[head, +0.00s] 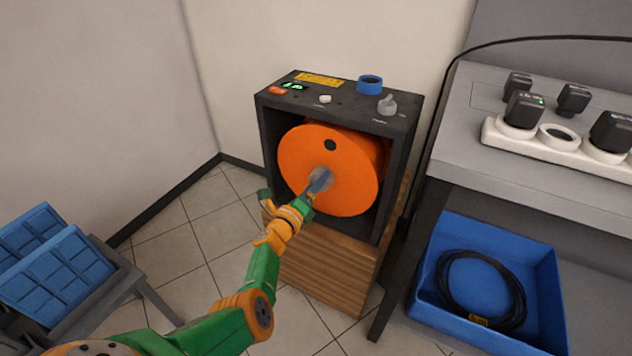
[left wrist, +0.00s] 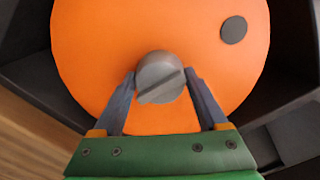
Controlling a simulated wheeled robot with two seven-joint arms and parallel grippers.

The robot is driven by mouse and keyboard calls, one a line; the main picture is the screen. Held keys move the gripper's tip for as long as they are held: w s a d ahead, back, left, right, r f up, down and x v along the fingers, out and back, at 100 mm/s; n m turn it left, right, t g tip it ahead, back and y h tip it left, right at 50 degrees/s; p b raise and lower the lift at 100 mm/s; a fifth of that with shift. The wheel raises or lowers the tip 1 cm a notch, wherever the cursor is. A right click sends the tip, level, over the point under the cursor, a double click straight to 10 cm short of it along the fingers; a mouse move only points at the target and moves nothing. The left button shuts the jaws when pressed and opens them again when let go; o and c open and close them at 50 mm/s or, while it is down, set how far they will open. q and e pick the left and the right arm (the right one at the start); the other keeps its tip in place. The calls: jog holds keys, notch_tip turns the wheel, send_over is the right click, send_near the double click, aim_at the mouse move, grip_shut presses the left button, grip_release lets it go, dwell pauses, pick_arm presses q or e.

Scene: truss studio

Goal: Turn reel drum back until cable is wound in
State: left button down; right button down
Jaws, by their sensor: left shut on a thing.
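The orange reel drum (head: 352,182) sits in a black open-fronted housing (head: 268,140) on a wooden block. A grey round hub knob (left wrist: 160,77) with a slot is at the drum's centre. My left gripper (head: 321,180) reaches the hub; in the left wrist view its two fingers (left wrist: 160,85) are shut on the knob from both sides. A dark round spot (left wrist: 233,30) on the drum face is at upper right of the hub there, and above the hub in the head view. No cable shows on the drum's face. My right gripper is not in view.
The housing top has switches, a grey knob (head: 386,104) and a blue ring (head: 370,84). A grey bench (head: 460,140) with a white power strip (head: 545,150) stands right. A blue bin (head: 427,287) holds a coiled black cable (head: 447,284). Blue trays (head: 60,270) are at left.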

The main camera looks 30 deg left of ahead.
pick_arm(q)
jog(key=shift+n, duration=0.6)
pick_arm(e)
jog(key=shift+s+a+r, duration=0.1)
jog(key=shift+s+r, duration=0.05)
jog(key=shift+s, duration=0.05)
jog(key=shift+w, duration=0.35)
pick_arm(q)
grip_release()
jog(key=shift+s+r+p, duration=0.1)
jog(key=shift+s+p, duration=0.1)
jog(key=shift+p, duration=0.25)
jog(key=s+p, duration=0.3)
jog(key=s, duration=0.3)
jog(key=shift+s+p, duration=0.3)
jog(key=shift+p, duration=0.05)
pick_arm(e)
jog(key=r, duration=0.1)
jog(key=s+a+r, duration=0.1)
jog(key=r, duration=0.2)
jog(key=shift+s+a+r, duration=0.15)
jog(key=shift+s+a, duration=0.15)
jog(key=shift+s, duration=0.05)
pick_arm(q)
jog(key=shift+a, duration=0.1)
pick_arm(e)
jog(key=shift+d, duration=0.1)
